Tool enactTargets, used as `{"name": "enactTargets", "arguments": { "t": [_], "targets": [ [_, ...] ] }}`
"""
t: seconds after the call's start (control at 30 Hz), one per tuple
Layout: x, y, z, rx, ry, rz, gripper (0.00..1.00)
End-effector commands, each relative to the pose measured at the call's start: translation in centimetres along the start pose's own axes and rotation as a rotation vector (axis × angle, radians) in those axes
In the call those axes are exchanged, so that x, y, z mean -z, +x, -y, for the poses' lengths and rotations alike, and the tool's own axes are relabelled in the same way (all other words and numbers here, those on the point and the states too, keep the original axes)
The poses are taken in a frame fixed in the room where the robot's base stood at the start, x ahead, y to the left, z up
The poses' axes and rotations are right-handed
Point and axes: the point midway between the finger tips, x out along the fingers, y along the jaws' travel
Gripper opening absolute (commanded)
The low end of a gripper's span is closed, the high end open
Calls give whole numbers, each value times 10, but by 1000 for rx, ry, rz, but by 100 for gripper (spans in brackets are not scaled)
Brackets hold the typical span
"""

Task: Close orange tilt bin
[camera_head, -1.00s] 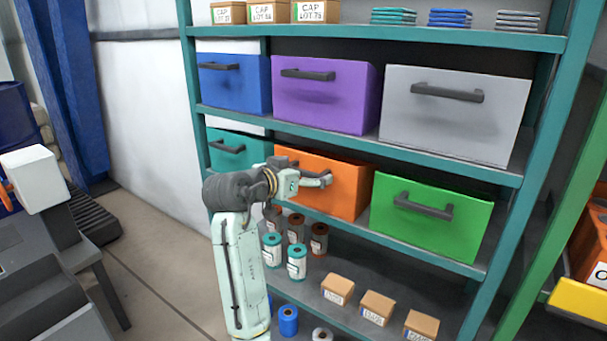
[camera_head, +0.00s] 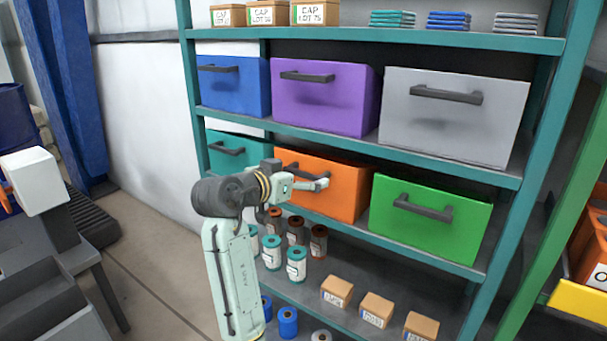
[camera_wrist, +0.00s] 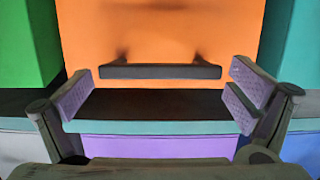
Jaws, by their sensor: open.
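The orange bin (camera_head: 345,190) sits in the middle of the lower bin row. Its front looks roughly in line with its neighbours; I cannot tell any small tilt. In the head view my gripper (camera_head: 318,184) is in front of its face and covers part of its handle. In the wrist view, which looks upside down, the orange face (camera_wrist: 160,30) fills the top centre, with its dark handle (camera_wrist: 160,71) crossing between the finger directions. My gripper (camera_wrist: 162,95) is open, its two purple-grey pads wide apart with nothing between them. Contact with the bin cannot be told.
A green bin (camera_head: 430,222) is right of the orange one and a teal bin (camera_head: 232,150) left. Blue (camera_head: 235,88), purple (camera_head: 325,98) and grey (camera_head: 455,120) bins sit above. A teal shelf edge (camera_wrist: 160,127) lies close to the fingers. Cans and small boxes (camera_head: 376,308) stand below.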

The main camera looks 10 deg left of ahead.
Motion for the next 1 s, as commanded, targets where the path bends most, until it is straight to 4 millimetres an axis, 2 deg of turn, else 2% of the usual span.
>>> {"name": "enactTargets", "arguments": {
  "t": [0.3, 0.5, 0.63, 1.0],
  "targets": [
    [1, -69, 1, 5, 1, -3, 100],
    [1, -94, 1, 3, 2, -2, 100],
    [1, -100, 1, 3, 1, -3, 100],
    [1, -100, 0, 2, 1, -2, 100]
  ]
}}
